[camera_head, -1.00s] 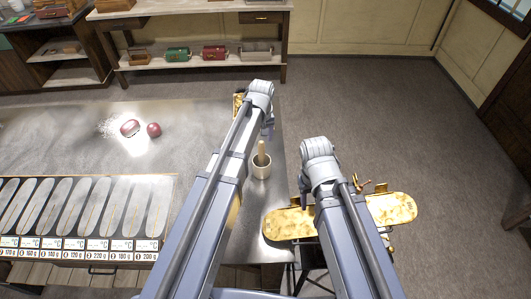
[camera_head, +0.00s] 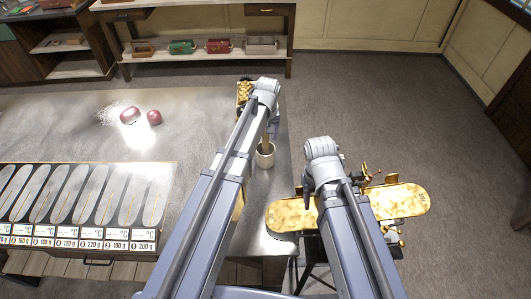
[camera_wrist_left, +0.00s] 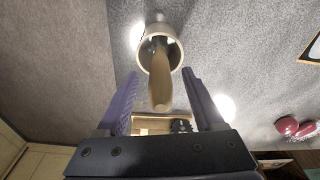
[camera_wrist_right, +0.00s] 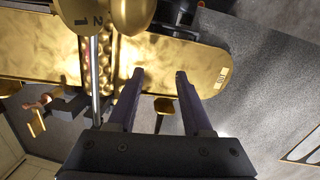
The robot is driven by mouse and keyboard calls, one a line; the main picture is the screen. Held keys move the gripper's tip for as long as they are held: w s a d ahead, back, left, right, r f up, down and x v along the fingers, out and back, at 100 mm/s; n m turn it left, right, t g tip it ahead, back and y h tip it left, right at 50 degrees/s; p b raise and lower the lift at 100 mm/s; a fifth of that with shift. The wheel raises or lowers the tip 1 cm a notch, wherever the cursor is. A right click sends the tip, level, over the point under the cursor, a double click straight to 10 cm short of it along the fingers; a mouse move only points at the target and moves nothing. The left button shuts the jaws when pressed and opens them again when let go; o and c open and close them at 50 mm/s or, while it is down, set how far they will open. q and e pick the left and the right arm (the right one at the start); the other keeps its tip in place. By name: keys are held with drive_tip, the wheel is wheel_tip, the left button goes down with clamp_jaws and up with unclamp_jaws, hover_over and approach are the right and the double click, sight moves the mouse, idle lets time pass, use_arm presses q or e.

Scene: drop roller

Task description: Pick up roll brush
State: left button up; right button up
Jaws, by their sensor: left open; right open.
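A wooden handle (camera_wrist_left: 159,75), which I take to be the roll brush, stands in a small pale cup (camera_head: 265,157) on the metal table. In the left wrist view the cup (camera_wrist_left: 175,55) is just beyond the fingertips. My left gripper (camera_wrist_left: 160,88) is open, and the handle's end shows between its fingers, with no visible contact. In the head view my left arm partly hides the handle (camera_head: 265,142). My right gripper (camera_wrist_right: 158,78) is open and empty, over a golden machine (camera_wrist_right: 170,62) at the table's right side.
Two dark red round objects (camera_head: 130,115) lie on the table to the left of my left arm. A rack of labelled long plates (camera_head: 88,195) runs along the table's front left. A shelf with several boxes (camera_head: 219,46) stands behind. Open floor (camera_head: 400,125) lies to the right.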

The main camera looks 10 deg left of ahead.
use_arm(q)
drive_tip(key=shift+w+f+b, duration=0.1)
drive_tip(key=shift+f+b, duration=0.25)
drive_tip(key=shift+f, duration=0.45)
drive_tip(key=shift+r, duration=0.1)
drive_tip(key=shift+c, duration=0.3)
clamp_jaws()
